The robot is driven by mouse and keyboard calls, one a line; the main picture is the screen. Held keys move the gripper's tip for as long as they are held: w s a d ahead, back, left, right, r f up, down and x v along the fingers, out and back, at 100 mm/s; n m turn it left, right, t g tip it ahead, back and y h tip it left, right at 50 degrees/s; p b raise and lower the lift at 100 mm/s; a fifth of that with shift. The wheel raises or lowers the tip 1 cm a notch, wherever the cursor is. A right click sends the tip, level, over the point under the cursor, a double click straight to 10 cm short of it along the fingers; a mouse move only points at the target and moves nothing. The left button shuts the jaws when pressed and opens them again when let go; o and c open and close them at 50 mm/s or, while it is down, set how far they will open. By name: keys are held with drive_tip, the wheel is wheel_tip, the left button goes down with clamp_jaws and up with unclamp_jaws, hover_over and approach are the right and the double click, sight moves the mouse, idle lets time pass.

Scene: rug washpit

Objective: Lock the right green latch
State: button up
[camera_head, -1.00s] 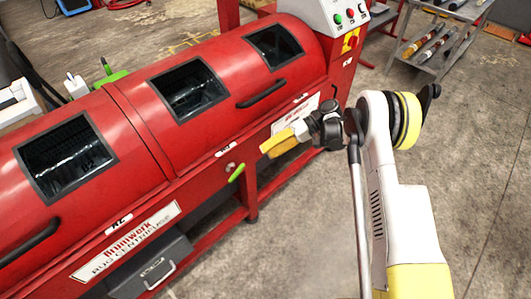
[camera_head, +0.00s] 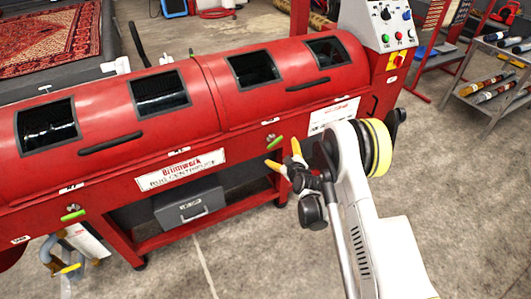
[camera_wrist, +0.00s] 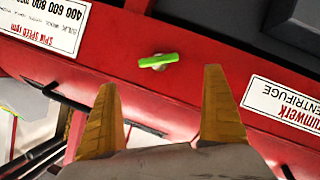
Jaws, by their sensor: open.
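The right green latch (camera_head: 274,143) is a small green handle on the front of the red centrifuge (camera_head: 230,115), below the lid of the right drum section. It lies slanted in the head view. In the wrist view the latch (camera_wrist: 158,60) lies nearly level, beyond and between my fingertips, and is not touched. My gripper (camera_head: 285,157) has yellow fingers, spread open and empty, pointing at the machine front just below the latch. The gripper also shows in the wrist view (camera_wrist: 160,82). A left green latch (camera_head: 73,215) sits farther along the front.
A grey box (camera_head: 195,203) stands on the frame under the machine. The control panel (camera_head: 385,25) is at the machine's right end. A cart with rolls (camera_head: 490,75) stands at the right. A patterned rug (camera_head: 45,40) lies behind.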

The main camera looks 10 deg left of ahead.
sight(275, 143)
drive_tip(key=x, duration=1)
drive_tip(key=shift+d+f+b, duration=0.2)
drive_tip(key=shift+b, duration=0.2)
drive_tip(key=shift+w+a, duration=0.25)
drive_tip(key=shift+w, duration=0.25)
drive_tip(key=c, duration=1.2)
